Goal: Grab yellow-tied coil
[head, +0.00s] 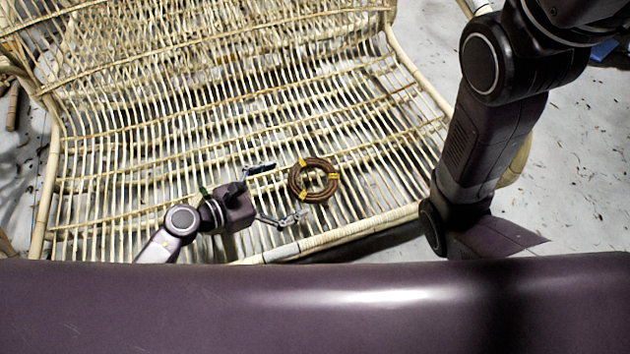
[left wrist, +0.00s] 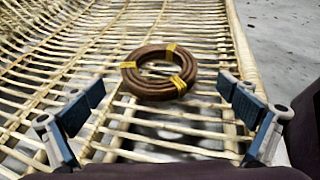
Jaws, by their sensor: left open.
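The yellow-tied coil (head: 297,184) is a brown ring of rattan with several yellow ties. It lies flat on the slatted rattan seat (head: 120,185), near its front edge. The coil also shows in the left wrist view (left wrist: 150,86), ahead of the fingers and roughly midway between them. My left gripper (head: 279,193) is open, just left of the coil in the head view, with its fingers spread and apart from the coil. Its two fingers also show at the sides of the left wrist view (left wrist: 168,112). My right gripper is not in view.
The rattan seat has a raised woven part (head: 200,40) behind it and a thick wrapped front rail (head: 345,233). The grey floor (head: 585,150) shows to the right, with scattered scraps. The slats around the coil are clear of other objects.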

